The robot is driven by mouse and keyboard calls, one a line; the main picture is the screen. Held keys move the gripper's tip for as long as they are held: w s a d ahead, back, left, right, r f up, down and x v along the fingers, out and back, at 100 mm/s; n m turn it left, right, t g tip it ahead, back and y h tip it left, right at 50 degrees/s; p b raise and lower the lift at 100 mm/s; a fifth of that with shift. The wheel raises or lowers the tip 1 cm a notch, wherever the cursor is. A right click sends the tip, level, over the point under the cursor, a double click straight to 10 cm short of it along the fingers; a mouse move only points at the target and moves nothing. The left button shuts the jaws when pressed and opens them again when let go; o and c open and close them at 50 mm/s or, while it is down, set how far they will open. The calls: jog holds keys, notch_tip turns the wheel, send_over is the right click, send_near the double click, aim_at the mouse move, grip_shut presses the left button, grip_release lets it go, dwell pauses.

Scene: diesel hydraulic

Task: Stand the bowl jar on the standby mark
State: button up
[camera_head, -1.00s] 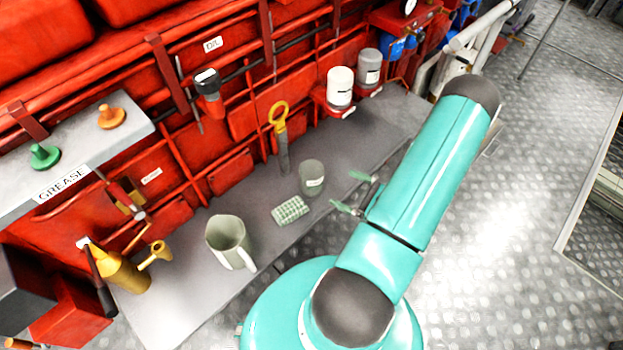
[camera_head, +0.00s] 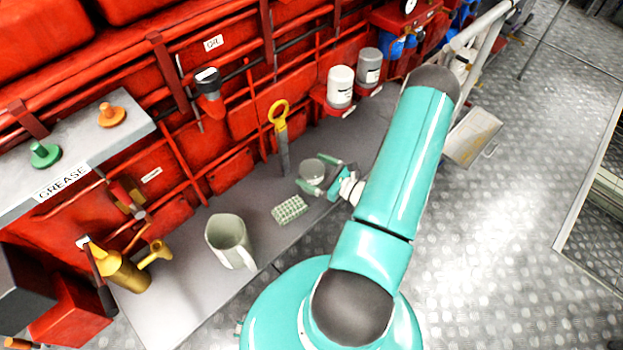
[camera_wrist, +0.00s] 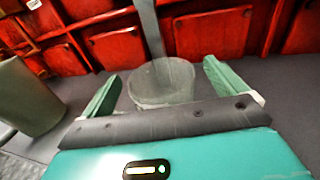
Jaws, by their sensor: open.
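The bowl jar, taken to be the small grey-green jar (camera_head: 312,168), stands upright on the grey bench. In the wrist view the jar (camera_wrist: 163,82) shows centred, with its open mouth upward. My gripper (camera_head: 319,173) is open, with one green finger on each side of the jar. In the wrist view the gripper (camera_wrist: 160,80) shows gaps between both fingers and the jar, and its palm edge hides the jar's base. I cannot make out which marking is the standby mark.
A green gridded block (camera_head: 290,210) and a pale jug (camera_head: 229,241) stand left of the jar on the bench (camera_head: 190,305). A yellow-handled tool (camera_head: 281,135) stands close behind the jar. White (camera_head: 340,86) and grey (camera_head: 369,67) canisters sit at the back right.

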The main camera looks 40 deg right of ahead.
jog(key=shift+w+a, duration=0.15)
jog(key=shift+w, duration=0.55)
jog(key=c, duration=1.6)
jog(key=shift+r, duration=0.15)
